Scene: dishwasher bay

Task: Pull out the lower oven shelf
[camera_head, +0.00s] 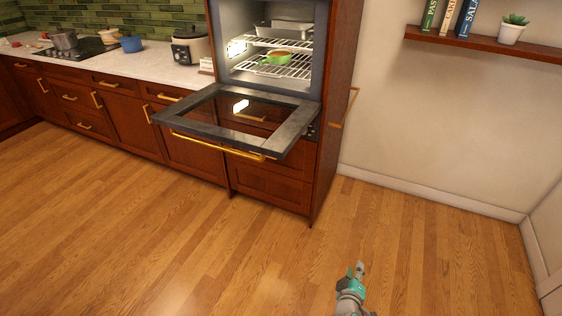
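The lower oven shelf (298,71) is a white wire rack inside the open oven, at the top centre of the head view. A green dish (279,58) with orange-brown contents rests on it. The upper shelf (283,43) is a similar rack with a grey metal tray (291,29) on it. The oven door (215,128) is folded down flat in front of the cavity. My gripper (359,268) is low at the bottom centre-right, over the floor, far from the oven. Its fingers look small, and I cannot tell whether they are open.
The oven door's gold handle (217,147) sticks out in front. A gold rail (346,108) is on the cabinet's right side. A wall shelf (490,43) with books and a plant is at upper right. The wooden floor (170,235) is clear. A cooker (190,46) stands on the counter.

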